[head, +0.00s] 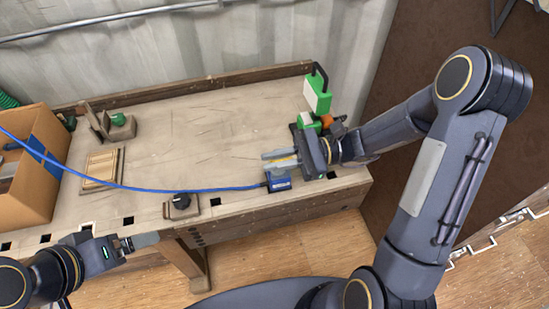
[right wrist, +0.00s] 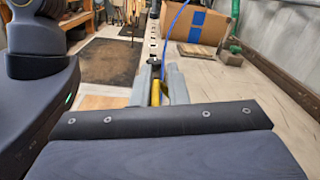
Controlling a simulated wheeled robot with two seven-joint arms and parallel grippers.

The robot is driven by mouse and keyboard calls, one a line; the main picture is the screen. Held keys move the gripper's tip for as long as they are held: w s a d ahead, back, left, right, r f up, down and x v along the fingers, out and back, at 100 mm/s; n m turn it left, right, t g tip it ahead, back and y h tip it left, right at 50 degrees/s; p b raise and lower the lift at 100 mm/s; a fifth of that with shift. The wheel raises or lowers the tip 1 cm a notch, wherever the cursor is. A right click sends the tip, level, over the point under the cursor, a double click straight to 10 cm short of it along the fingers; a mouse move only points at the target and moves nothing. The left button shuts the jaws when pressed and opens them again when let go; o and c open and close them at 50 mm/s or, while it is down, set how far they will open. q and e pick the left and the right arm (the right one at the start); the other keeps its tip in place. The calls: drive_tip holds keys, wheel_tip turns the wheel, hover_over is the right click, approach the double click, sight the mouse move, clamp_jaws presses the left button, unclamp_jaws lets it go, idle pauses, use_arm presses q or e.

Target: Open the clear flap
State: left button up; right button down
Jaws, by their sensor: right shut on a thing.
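My right gripper (head: 272,162) is over the front right part of the workbench, its fingers pointing left. It is shut on a narrow yellow piece (head: 288,162). In the right wrist view, the yellow piece (right wrist: 157,92) shows between the grey fingers (right wrist: 162,82). A small blue box (head: 279,182) sits at the bench's front edge, just below the gripper in the head view. I cannot make out the clear flap or tell whether the yellow piece belongs to it. My left gripper (head: 156,239) is in front of the bench at lower left, and its finger gap cannot be seen.
A blue cable (head: 150,188) crosses the bench to the blue box. A black knob on a block (head: 181,204) stands at the front edge. A cardboard box (head: 28,200) is at left. The bench middle is clear.

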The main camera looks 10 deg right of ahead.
drive_tip(key=s+n+b, duration=0.1)
drive_tip(key=n+b, duration=0.1)
drive_tip(key=s+f+n+b, duration=0.1)
drive_tip(key=s+n+b, duration=0.1)
drive_tip(key=s+f+n+b, duration=0.1)
drive_tip(key=s+n+b, duration=0.1)
drive_tip(key=shift+s+f+b, duration=0.2)
drive_tip(key=shift+f+b, duration=0.05)
drive_tip(key=shift+b, duration=0.15)
drive_tip(key=shift+d, duration=0.1)
idle(0.4)
drive_tip(key=c, duration=1.8)
unclamp_jaws()
drive_tip(key=shift+o, duration=1.2)
drive_tip(key=shift+w, duration=0.2)
drive_tip(key=shift+n, duration=0.3)
